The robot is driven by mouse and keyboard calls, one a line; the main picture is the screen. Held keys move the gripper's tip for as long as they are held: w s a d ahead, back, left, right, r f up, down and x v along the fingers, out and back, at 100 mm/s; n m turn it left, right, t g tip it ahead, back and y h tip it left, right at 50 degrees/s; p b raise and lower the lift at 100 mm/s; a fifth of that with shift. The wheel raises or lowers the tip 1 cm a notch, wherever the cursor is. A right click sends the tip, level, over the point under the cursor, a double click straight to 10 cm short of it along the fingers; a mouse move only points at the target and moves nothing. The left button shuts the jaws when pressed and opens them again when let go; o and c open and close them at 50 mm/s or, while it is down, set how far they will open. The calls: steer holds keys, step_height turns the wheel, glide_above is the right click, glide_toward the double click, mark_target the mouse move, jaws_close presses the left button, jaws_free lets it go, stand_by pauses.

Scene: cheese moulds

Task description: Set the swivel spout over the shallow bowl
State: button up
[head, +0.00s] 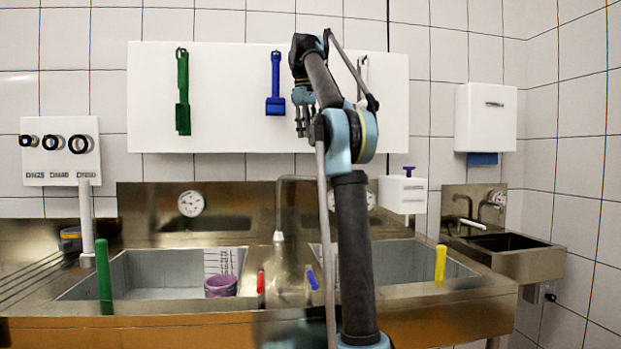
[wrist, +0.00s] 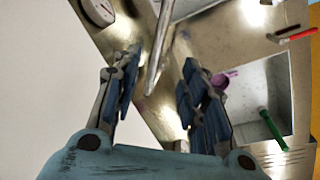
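The swivel spout (head: 279,205) is a grey steel pipe rising behind the double sink. Its end hangs down near the divider, by the right edge of the left bowl (head: 125,265). The left bowl's pale floor is visible; the right bowl (head: 400,262) is partly hidden by my arm, so I cannot compare their depths for sure. My gripper (head: 303,122) is raised above the spout, in front of the white wall board. In the wrist view, my gripper (wrist: 160,95) is open, with the spout pipe (wrist: 160,45) showing between its fingers, apparently beyond them. No contact is visible.
A purple cup (head: 220,286) stands in the left bowl. Red (head: 261,282) and blue (head: 312,279) levers sit on the divider. A green rod (head: 104,277) and a yellow rod (head: 440,263) stand at the front. Green (head: 183,95) and blue (head: 275,88) tools hang on the board.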

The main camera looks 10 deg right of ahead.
steer(key=f, duration=0.5)
steer(key=w+d+f, duration=0.1)
steer(key=f, duration=0.5)
steer(key=w+d+f, duration=0.1)
steer(key=f, duration=0.4)
steer(key=shift+w+f, duration=0.25)
steer(key=shift+f, duration=0.1)
jaws_close()
